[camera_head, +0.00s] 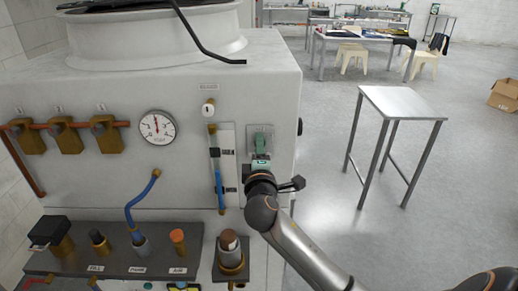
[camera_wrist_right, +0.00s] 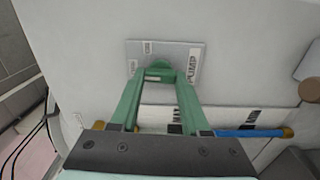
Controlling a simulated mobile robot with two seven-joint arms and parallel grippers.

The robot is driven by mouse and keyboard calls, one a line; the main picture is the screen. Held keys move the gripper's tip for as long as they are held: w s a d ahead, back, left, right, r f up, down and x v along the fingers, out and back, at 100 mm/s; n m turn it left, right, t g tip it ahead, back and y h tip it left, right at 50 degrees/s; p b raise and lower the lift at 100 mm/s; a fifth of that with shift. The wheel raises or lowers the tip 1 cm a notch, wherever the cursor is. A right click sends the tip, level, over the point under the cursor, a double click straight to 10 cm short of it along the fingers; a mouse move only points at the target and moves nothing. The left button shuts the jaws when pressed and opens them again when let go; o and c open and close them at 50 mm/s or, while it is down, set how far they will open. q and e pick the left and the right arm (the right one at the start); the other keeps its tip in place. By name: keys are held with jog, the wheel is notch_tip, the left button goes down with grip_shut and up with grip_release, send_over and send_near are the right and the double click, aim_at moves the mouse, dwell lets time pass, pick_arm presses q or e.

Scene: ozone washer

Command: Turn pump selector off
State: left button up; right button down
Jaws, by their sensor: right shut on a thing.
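The pump selector has a grey plate (camera_head: 262,131) on the right side of the white machine front. In the right wrist view the plate (camera_wrist_right: 197,50) carries a PUMP label and small labels along its edges. My right gripper (camera_head: 261,160) is at the plate, with its arm coming from the lower right. In the wrist view its green fingers (camera_wrist_right: 160,76) converge at the plate and are shut on the selector knob. The knob is mostly hidden between the fingertips, so its setting cannot be read. My left gripper is not in view.
Left of the selector are a sight tube (camera_head: 218,170) and a pressure gauge (camera_head: 158,127). Brass valves (camera_head: 67,135) line the left. A shelf (camera_head: 120,262) with several fittings juts out below. A metal table (camera_head: 401,101) stands to the right, with open floor around it.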

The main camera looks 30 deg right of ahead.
jog(key=shift+n, duration=0.4)
jog(key=shift+c, duration=1.9)
grip_release()
jog(key=shift+s, duration=0.1)
jog(key=b+v, duration=0.2)
jog(key=v, duration=1)
jog(key=shift+s, duration=0.2)
jog(key=shift+a, duration=0.1)
